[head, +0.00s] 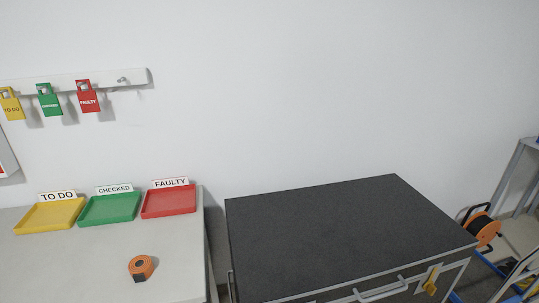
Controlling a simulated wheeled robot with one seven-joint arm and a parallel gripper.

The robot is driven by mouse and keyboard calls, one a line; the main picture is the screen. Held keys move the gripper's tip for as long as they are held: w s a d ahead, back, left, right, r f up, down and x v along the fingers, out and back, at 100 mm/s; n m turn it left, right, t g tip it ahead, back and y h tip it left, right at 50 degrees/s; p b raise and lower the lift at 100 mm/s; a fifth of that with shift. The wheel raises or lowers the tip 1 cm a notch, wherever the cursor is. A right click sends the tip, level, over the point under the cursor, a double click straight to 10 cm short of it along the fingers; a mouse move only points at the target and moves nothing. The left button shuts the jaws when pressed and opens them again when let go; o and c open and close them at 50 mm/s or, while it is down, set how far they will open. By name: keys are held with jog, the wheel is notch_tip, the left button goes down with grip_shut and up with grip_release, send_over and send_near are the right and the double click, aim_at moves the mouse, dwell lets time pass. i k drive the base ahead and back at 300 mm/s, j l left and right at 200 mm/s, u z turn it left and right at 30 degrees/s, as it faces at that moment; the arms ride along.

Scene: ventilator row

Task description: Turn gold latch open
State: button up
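The gold latch (431,281) is at the lower right in the head view. It sits on the front face of a black-topped cabinet (335,232), near its right corner. It appears tilted, but it is small and I cannot tell its exact turn position. My gripper is not in view.
A grey bar handle (380,291) is left of the latch. An orange cable reel (483,229) stands right of the cabinet. The cabinet top is clear.

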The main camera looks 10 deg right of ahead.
aim_at(429, 286)
jog(key=l+z, duration=0.55)
jog(key=z, duration=0.2)
jog(key=l+z, duration=0.4)
jog(key=j, duration=0.1)
